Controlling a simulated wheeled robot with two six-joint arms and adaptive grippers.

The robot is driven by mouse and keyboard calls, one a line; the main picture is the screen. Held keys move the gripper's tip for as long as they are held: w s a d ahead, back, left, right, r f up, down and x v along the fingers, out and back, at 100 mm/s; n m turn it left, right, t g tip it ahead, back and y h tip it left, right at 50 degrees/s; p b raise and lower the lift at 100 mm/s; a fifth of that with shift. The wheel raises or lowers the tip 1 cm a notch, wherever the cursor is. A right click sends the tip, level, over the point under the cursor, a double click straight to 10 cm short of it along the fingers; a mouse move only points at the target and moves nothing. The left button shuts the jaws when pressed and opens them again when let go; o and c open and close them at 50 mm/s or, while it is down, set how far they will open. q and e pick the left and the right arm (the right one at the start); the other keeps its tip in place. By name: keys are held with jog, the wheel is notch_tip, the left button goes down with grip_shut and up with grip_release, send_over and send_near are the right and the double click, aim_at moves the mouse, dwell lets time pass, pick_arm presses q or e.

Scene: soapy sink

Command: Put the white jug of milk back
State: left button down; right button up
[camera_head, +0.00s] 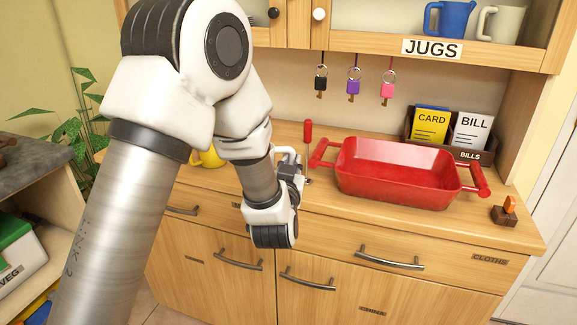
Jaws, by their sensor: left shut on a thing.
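My left arm comes in from the left, and its gripper (297,172) is over the counter's front edge, left of the red tray. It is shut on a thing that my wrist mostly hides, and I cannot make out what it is. A thin upright item with a red top (308,132) stands right beside the fingers; I cannot tell whether they touch. A white jug (500,24) stands on the upper shelf at the right, beside a blue jug (450,19). Its contents do not show. My right gripper is not in view.
A red tray (395,190) with two handles sits on the wooden counter. A bills holder (478,156) stands behind it. Keys (354,86) hang below the shelf with the JUGS label (431,49). A yellow item (208,157) is partly hidden behind my arm.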

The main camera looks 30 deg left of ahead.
pick_arm(q)
jog(key=x, duration=0.5)
jog(key=a+x, duration=0.1)
jog(key=x, duration=0.2)
jog(key=shift+s+f, duration=0.25)
jog(key=shift+f, duration=0.15)
jog(key=shift+w+a+f, duration=0.1)
jog(key=shift+w+f, duration=0.05)
jog(key=shift+f, duration=0.05)
notch_tip(320, 180, down, 3)
jog(key=shift+r, duration=0.2)
jog(key=shift+w+f, duration=0.1)
jog(key=shift+f, duration=0.2)
jog(key=c, duration=1.2)
grip_release()
jog(key=shift+f, duration=0.15)
jog(key=shift+o, duration=0.2)
